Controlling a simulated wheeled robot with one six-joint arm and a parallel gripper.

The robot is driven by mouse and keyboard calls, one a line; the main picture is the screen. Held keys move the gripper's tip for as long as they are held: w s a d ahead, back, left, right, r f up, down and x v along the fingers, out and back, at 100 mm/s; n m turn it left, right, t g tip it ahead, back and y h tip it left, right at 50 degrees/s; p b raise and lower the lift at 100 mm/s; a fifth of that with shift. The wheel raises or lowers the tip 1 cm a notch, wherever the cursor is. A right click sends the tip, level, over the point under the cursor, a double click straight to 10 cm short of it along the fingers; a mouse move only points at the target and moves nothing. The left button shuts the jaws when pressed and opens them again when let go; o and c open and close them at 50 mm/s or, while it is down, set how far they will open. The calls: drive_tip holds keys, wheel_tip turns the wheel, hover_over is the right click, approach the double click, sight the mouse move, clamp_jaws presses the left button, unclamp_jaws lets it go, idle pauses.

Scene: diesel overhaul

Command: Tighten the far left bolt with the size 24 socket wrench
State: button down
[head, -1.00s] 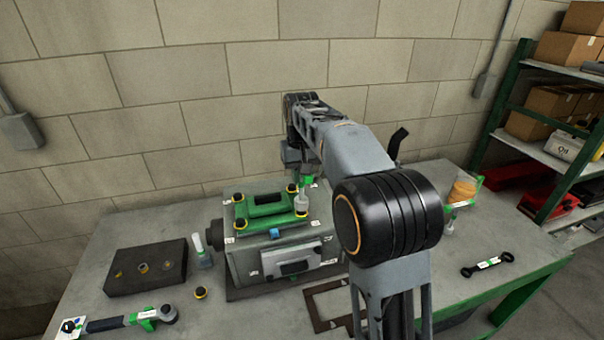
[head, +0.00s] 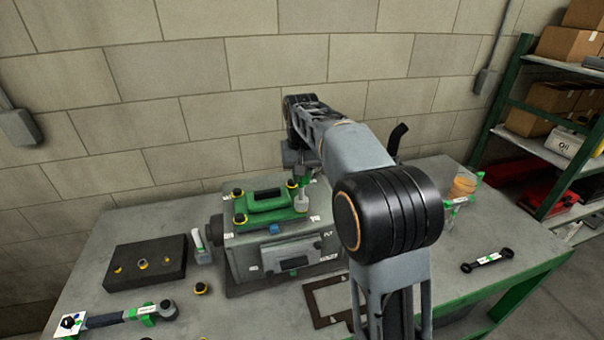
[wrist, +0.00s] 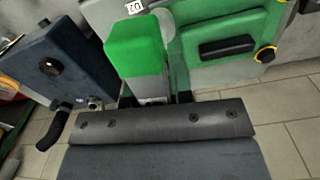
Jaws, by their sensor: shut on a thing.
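An engine block (head: 285,258) stands on the bench with a green cover (head: 268,212) on top. Black bolts with yellow rings sit at its corners; the far left bolt (head: 238,192) is clear of my gripper. My gripper (head: 303,176), partly hidden by my arm, is over the cover's right side. It is shut on a green and light-grey tool (head: 302,200), apparently a socket wrench, held upright by the right corners. Its green part (wrist: 135,50) fills the middle of the wrist view. Its size marking and lower end cannot be made out. One bolt (wrist: 265,54) shows at the wrist view's right.
A similar white-green tool (head: 201,247) stands left of the block. A dark holder (head: 125,280), a loose bolt (head: 201,288) and a long wrench (head: 110,319) are on the left. A frame-shaped gasket (head: 318,310) lies in front. A black double-ended wrench (head: 487,261) lies right.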

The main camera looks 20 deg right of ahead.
drive_tip(key=m+p, duration=0.1)
drive_tip(key=m, duration=0.2)
drive_tip(key=shift+r, duration=0.2)
drive_tip(key=m+p, duration=0.1)
drive_tip(key=m, duration=0.7)
drive_tip(key=shift+w+f+m, duration=0.1)
drive_tip(key=shift+f+m, duration=0.1)
drive_tip(key=shift+m, duration=0.2)
drive_tip(key=m, duration=0.6)
drive_tip(key=shift+m, duration=0.3)
drive_tip(key=m, duration=1)
drive_tip(key=shift+f, duration=0.1)
drive_tip(key=m, duration=0.3)
drive_tip(key=shift+w, duration=0.1)
